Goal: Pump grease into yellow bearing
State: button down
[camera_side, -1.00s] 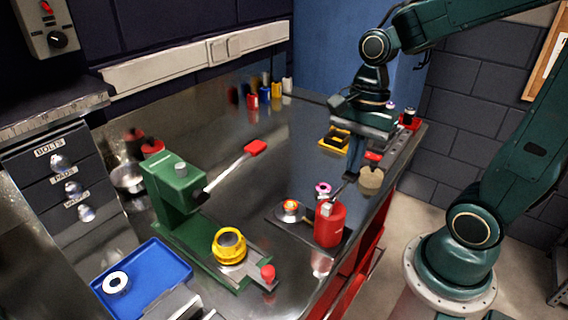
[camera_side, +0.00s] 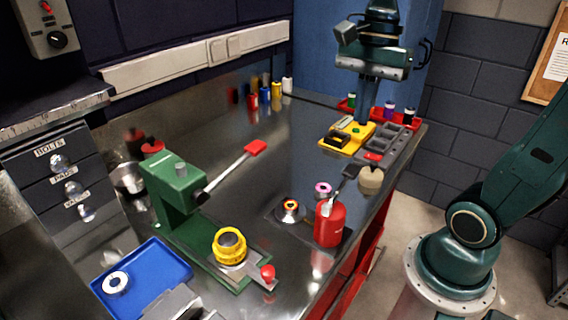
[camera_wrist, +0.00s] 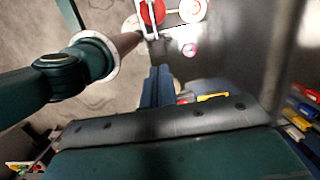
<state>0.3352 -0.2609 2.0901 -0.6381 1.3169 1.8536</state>
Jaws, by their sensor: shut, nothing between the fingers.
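The yellow bearing (camera_side: 230,247) sits on the base of the green press (camera_side: 178,190), at the lower left of the side view. The red grease pump (camera_side: 330,224) stands upright on a dark plate at the bench's right side, its dark lever (camera_side: 345,175) angled up to the right. It appears also as a red round at the top of the wrist view (camera_wrist: 152,12). My gripper (camera_side: 363,115) is shut and empty, fingers pointing down over the yellow tray area, beyond the pump. Its closed fingers also show in the wrist view (camera_wrist: 158,82).
The yellow tray (camera_side: 340,145) and a grey sectioned tray (camera_side: 395,140) lie at the far right. A pink ring (camera_side: 323,188), an orange-centred part (camera_side: 290,207) and a beige knob-like pot (camera_side: 370,182) are near the pump. A blue tray (camera_side: 160,268) lies front left. The bench middle is clear.

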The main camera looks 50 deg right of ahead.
jog(key=shift+d+r, duration=0.1)
jog(key=shift+r, duration=1.55)
jog(key=s+a+f+n+t+h, duration=0.1)
jog(key=s+f+n+t, duration=0.4)
jog(key=n, duration=1.3)
jog(key=shift+f+t+h, duration=0.3)
jog(key=shift+f+h, duration=0.1)
jog(key=shift+f, duration=0.3)
